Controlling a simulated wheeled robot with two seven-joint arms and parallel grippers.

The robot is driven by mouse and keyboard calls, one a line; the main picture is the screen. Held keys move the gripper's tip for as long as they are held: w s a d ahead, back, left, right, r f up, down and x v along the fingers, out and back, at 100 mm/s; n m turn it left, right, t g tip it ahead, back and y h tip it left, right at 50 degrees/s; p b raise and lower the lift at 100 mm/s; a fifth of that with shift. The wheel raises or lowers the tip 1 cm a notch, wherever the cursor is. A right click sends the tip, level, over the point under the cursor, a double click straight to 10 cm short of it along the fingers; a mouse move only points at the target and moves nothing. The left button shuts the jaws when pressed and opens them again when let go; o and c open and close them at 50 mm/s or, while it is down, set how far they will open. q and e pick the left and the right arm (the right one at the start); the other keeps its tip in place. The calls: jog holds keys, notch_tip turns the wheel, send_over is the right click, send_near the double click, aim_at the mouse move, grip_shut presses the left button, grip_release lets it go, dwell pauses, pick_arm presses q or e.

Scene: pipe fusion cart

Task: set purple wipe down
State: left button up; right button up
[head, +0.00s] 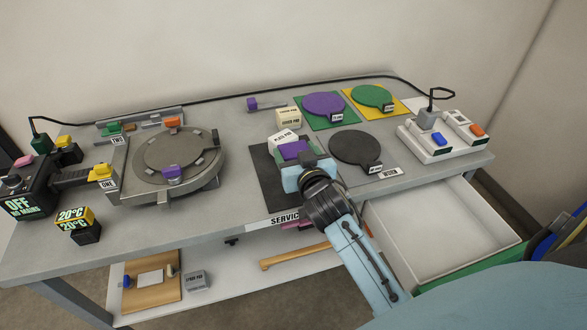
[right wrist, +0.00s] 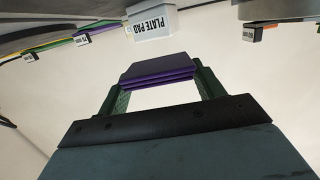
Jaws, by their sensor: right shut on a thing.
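The purple wipe (head: 293,150) is a small folded pad held in my right gripper (head: 295,161). In the right wrist view the purple wipe (right wrist: 157,70) spans between the two green fingers of my right gripper (right wrist: 158,82), which are shut on it. In the head view the wipe is over the far part of the dark service mat (head: 268,190), just in front of the white plate pad (head: 281,138). I cannot tell whether the wipe touches the mat. The gripper and forearm hide much of the mat's right side. My left gripper is not in view.
A dark disc (head: 354,148) lies right of the gripper, with purple (head: 324,103) and green (head: 371,95) discs behind. A cream box (head: 289,117) stands behind the plate pad. A round heater plate (head: 178,150) is on the left. An open drawer (head: 450,232) juts out at front right.

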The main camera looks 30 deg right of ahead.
notch_tip(320, 180, down, 4)
jog(key=shift+f+b, duration=0.15)
jog(key=shift+b, duration=0.3)
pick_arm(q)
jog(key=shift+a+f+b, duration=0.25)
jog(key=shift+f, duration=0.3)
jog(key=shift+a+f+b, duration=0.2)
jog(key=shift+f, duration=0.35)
pick_arm(e)
jog(key=shift+f, duration=1.4)
jog(key=shift+f, duration=0.2)
jog(key=o, duration=0.9)
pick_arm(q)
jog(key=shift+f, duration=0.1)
pick_arm(e)
jog(key=shift+o, duration=0.2)
jog(key=shift+r, duration=0.15)
